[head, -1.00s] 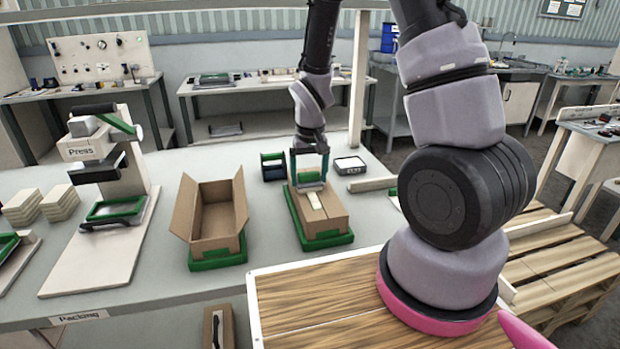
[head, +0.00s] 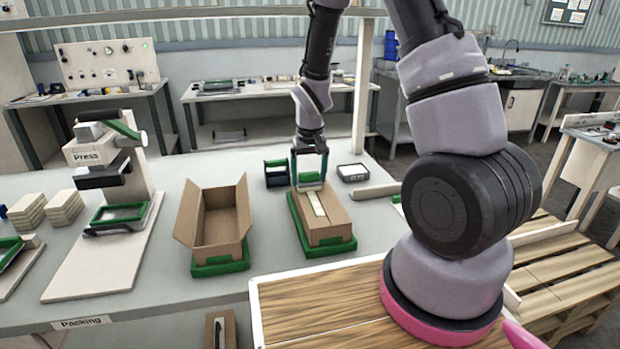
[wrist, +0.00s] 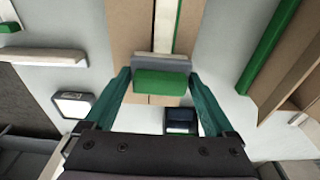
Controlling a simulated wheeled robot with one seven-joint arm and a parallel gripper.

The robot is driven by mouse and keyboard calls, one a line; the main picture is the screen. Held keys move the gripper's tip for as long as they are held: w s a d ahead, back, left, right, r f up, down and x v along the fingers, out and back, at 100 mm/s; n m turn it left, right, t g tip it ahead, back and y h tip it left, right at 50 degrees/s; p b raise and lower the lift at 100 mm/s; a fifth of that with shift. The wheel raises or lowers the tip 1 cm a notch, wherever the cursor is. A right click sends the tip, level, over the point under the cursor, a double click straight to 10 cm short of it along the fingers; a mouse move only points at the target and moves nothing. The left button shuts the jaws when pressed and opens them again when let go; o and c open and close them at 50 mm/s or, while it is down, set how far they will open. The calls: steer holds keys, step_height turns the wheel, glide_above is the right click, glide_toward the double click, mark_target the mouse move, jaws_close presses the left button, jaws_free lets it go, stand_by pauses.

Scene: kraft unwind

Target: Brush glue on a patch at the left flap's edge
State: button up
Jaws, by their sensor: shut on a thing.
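A closed brown carton (head: 335,222) lies on a green tray (head: 325,250) on the table, in the middle of the head view. My gripper (head: 310,175) is over the carton's far end, pointing down. In the wrist view, the teal fingers of my gripper (wrist: 158,78) are shut on a tool with a green block (wrist: 160,83) and a grey plate (wrist: 160,62). A pale strip with a green line (wrist: 166,25) runs along the carton's top, away from the tool. I cannot tell whether the tool touches the carton, and no glue is clearly visible.
An open carton (head: 222,222) stands left on its own green tray. Left of it are a press (head: 105,150) and stacked pale slabs. A dark blue bin (head: 275,172) and a small white-topped box (head: 352,172) sit behind the closed carton.

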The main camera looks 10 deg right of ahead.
steer(key=shift+w, duration=1.25)
steer(key=shift+r, duration=3)
